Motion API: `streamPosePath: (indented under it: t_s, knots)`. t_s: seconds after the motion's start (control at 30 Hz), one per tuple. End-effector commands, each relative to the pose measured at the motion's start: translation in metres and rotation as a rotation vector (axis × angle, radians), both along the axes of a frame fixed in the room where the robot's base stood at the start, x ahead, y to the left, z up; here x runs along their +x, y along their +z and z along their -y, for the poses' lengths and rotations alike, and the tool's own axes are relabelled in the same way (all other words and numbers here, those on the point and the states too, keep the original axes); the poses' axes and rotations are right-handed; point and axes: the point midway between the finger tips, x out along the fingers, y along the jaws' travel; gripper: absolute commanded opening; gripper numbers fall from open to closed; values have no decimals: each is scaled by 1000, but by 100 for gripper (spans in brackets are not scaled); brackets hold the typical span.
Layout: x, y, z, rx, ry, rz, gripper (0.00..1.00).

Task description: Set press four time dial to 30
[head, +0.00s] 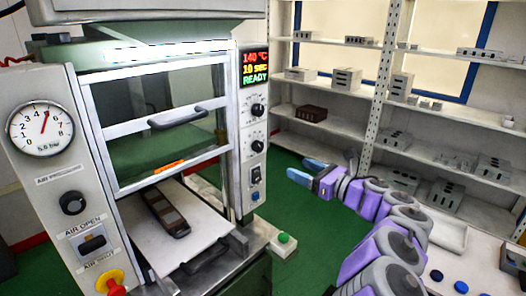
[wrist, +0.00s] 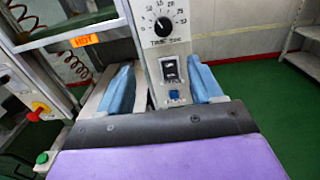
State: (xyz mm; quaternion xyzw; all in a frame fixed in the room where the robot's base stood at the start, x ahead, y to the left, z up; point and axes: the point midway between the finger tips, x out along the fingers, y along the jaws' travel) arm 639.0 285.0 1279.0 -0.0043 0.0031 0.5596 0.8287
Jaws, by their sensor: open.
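The press (head: 85,150) stands at the left. Its display (head: 255,68) reads 140 °C, 10 sec, READY. Two black knobs sit below the display, an upper one (head: 258,110) and a lower one (head: 258,147). In the wrist view, the time dial (wrist: 163,26) is a black knob with a numbered scale, near the top edge; its exact setting is hard to read. My gripper (head: 301,168) is open and empty, to the right of the press panel and apart from it. In the wrist view, its blue fingers (wrist: 160,66) stand apart, below the dial, with switches between them.
A dark mould (head: 166,212) lies on the press's white plate (head: 205,228). Shelves (head: 335,117) with grey blocks line the back right. A green button (head: 283,238) and a red knob (head: 116,288) stick out from the press.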

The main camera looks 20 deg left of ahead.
Motion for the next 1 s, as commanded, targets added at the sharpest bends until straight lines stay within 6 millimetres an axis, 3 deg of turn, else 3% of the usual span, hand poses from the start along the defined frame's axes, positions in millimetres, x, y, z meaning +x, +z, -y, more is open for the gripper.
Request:
streamPosePath:
  t_s: [0.17,0.5,1.0]
  knots:
    - [8,2,-11,5,-4,0,65]
    - [25,0,-61,2,-2,-1,65]
    - [45,3,-99,8,-8,-1,65]
